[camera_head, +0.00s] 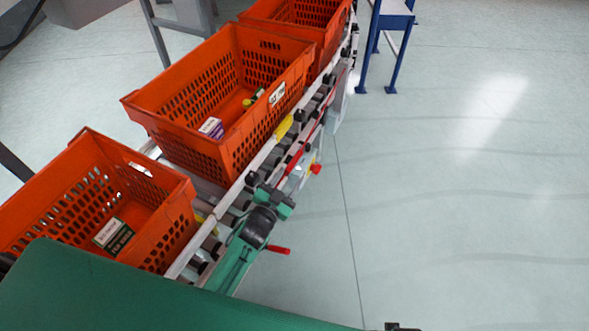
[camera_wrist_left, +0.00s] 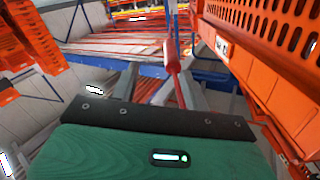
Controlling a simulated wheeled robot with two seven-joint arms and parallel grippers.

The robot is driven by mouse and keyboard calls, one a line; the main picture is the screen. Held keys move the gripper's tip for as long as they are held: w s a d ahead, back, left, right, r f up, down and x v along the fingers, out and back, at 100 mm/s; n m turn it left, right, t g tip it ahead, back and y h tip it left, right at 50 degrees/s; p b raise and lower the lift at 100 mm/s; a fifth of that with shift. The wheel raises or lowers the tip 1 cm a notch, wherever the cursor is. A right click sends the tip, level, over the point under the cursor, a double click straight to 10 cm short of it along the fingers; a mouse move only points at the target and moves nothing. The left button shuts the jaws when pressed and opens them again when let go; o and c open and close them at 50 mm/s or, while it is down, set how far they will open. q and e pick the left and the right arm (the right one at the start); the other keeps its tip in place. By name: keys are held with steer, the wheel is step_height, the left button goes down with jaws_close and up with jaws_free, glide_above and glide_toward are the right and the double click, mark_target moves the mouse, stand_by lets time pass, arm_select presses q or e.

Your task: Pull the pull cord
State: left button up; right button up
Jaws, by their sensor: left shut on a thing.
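My left gripper (camera_head: 294,182) reaches up from the bottom along the conveyor's right side in the head view. Its jaws are shut on the pull cord, by the conveyor's side rail. In the left wrist view the two grey fingers (camera_wrist_left: 160,86) stand on either side of the red cord, and its red cylindrical end (camera_wrist_left: 172,58) shows ahead between them. In the head view a red knob (camera_head: 316,168) shows just beyond the fingertips; the exact contact is too small to make out. My right gripper is not in view.
Orange totes stand in a row on the roller conveyor (camera_head: 184,266), left of my arm: a near one (camera_head: 165,225), a middle one (camera_head: 215,160) and a far one (camera_head: 325,40). A blue-legged stand (camera_head: 392,55) is at the top. The floor to the right is clear.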

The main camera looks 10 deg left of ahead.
arm_select(q)
steer(key=v, duration=0.7)
steer(key=shift+s, duration=0.35)
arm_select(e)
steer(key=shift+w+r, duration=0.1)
arm_select(q)
steer(key=shift+a+f, duration=0.1)
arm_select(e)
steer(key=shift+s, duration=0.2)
